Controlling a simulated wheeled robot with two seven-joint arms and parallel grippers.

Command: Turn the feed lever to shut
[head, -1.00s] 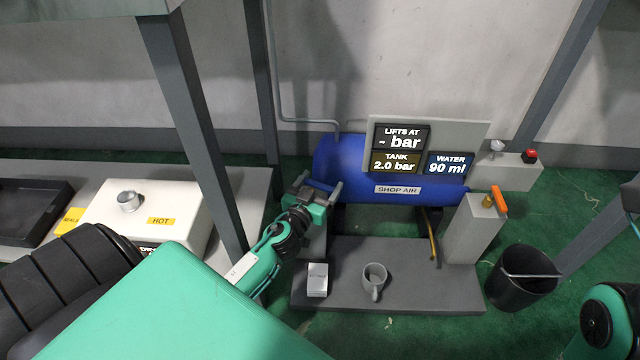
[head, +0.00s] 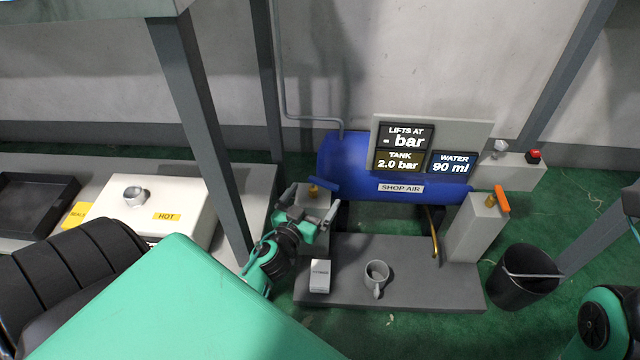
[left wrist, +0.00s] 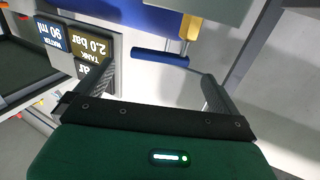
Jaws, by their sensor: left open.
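A blue lever (head: 323,184) on a brass stem (head: 313,191) tops the grey post left of the blue tank. An orange lever (head: 502,199) on brass tops the grey post at the tank's right end. No label shows which is the feed lever. My left gripper (head: 311,202) is open, on the near side of the blue lever. In the left wrist view, the blue lever (left wrist: 160,57) lies crosswise just beyond the open, empty fingers (left wrist: 157,75), with its brass stem (left wrist: 188,35) at one end. My right gripper is out of view.
The blue SHOP AIR tank (head: 350,165) carries display panels (head: 483,130). A black bucket (head: 522,278) stands right. A grey upright (head: 205,140) rises close left of my left arm.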

